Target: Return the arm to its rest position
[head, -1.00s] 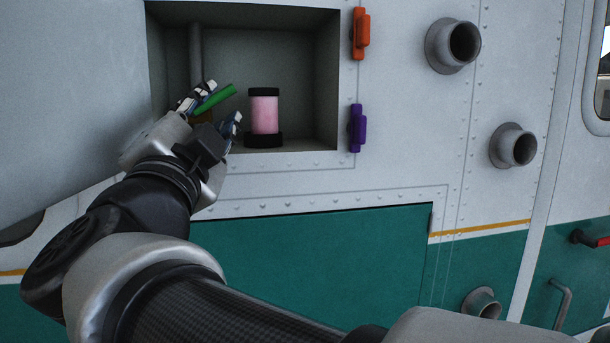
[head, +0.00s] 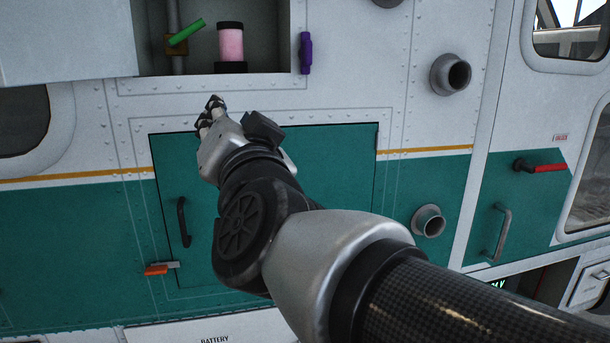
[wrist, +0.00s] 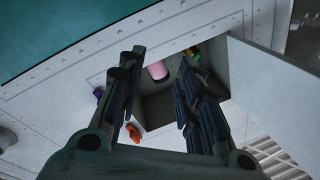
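My gripper (head: 208,110) is in front of the aircraft's side panel in the head view, just below the open recess (head: 270,30). In the wrist view my gripper (wrist: 160,62) has its two dark fingers apart, with nothing held between them. The recess shows beyond the fingers there. My arm reaches in from the lower right of the head view, bent at the elbow. In the recess are a green handle (head: 187,32), slanted on a pipe, and an upright pink canister (head: 231,43) with black ends.
The open hatch door (head: 65,40) is at the upper left. A purple latch (head: 306,53) is on the recess's right edge; an orange latch (wrist: 134,133) shows in the wrist view. A round port (head: 451,74) and a black handle (head: 184,222) stick out of the wall.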

